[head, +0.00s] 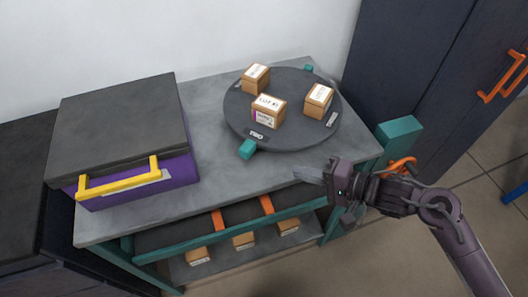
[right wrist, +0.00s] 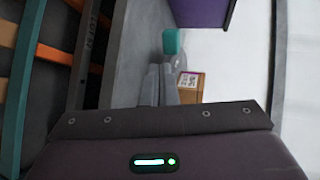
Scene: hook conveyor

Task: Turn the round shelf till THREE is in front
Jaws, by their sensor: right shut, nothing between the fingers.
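The round shelf (head: 290,139) is a dark grey disc on the grey table. Its TWO label (head: 257,134) faces the front, slightly left. Another label (head: 332,120) sits on the right side, too small to read; I see no THREE. Teal knobs stick out at front left (head: 247,149) and at the back right (head: 308,68). My right gripper (head: 305,174) is shut and empty, in front of the disc and right of the front knob, apart from it. In the right wrist view the fingers (right wrist: 161,84) show with a teal knob (right wrist: 172,42) beyond them. My left gripper is out of view.
Three cardboard boxes stand on the disc: back left (head: 255,77), front (head: 268,112) and right (head: 318,98). A purple case (head: 140,185) with a yellow handle stands left on the table (head: 225,185). A teal post (head: 398,130) rises right of the table.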

